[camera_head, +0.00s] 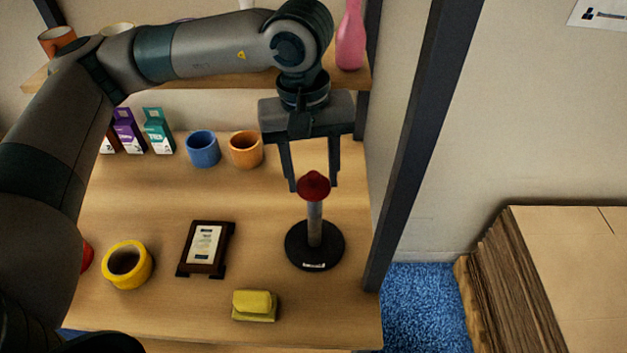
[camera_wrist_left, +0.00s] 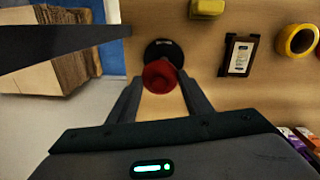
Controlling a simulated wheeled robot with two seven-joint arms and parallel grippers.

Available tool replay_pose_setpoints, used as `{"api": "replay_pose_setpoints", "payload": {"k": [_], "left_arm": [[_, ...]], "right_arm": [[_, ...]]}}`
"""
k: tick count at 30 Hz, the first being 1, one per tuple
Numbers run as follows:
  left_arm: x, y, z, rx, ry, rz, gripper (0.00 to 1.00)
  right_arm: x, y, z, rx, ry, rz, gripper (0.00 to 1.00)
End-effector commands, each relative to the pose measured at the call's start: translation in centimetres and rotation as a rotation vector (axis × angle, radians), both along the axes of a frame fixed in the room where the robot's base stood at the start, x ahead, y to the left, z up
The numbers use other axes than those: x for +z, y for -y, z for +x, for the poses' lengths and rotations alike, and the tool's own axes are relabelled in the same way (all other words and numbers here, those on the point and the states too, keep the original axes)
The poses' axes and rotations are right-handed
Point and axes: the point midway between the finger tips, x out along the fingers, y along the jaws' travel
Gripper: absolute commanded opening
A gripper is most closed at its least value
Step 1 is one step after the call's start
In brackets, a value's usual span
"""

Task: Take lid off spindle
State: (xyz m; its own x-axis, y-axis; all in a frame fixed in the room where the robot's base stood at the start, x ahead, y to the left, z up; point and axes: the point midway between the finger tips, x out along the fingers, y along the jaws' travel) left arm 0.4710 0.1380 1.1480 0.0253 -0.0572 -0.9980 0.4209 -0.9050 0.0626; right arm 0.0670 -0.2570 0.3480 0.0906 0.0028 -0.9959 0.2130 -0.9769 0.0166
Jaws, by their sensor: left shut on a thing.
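A red lid (camera_head: 313,186) sits at the top of the grey post of the spindle (camera_head: 315,228), which stands upright on a round black base. My left gripper (camera_head: 313,184) reaches down from above, and its two fingers are shut on the lid. In the left wrist view the red lid (camera_wrist_left: 159,77) lies between the fingertips of my left gripper (camera_wrist_left: 159,80), with the black spindle base (camera_wrist_left: 166,50) behind it. Whether the lid is still touching the post top cannot be told. My right gripper is not in view.
A dark framed plaque (camera_head: 206,247), yellow mug (camera_head: 127,265) and yellow block (camera_head: 254,306) are on the wooden shelf (camera_head: 270,220). Blue (camera_head: 203,149) and orange (camera_head: 245,149) mugs and small cartons (camera_head: 158,131) stand behind. A dark shelf post (camera_head: 418,130) rises at right, with stacked cardboard (camera_head: 570,270) beyond.

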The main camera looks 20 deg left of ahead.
Motion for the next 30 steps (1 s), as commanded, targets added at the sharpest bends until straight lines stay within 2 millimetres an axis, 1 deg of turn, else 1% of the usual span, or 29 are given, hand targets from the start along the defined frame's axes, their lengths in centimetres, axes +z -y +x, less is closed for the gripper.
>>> {"api": "replay_pose_setpoints", "payload": {"k": [1,3,9,12,15,19,30], "left_arm": [[0.2,0.3,-1.0,-0.007,0.006,0.000,0.24],[1.1,0.7,-2.3,-0.007,0.005,-0.001,0.24],[3.2,1.4,-5.7,-0.005,0.005,0.000,0.24],[4.1,1.7,-6.9,-0.004,0.004,0.000,0.24],[4.6,1.8,-7.6,-0.002,0.003,-0.001,0.24],[5.0,1.9,-8.2,-0.001,0.001,0.000,0.24],[5.1,1.9,-8.2,0.000,0.000,0.000,0.24]], "right_arm": [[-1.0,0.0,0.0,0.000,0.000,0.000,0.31],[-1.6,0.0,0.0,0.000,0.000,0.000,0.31],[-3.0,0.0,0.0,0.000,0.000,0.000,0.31],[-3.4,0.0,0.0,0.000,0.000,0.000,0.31],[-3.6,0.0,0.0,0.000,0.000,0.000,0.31],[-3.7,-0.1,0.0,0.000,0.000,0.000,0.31],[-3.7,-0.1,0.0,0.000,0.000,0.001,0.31]]}}
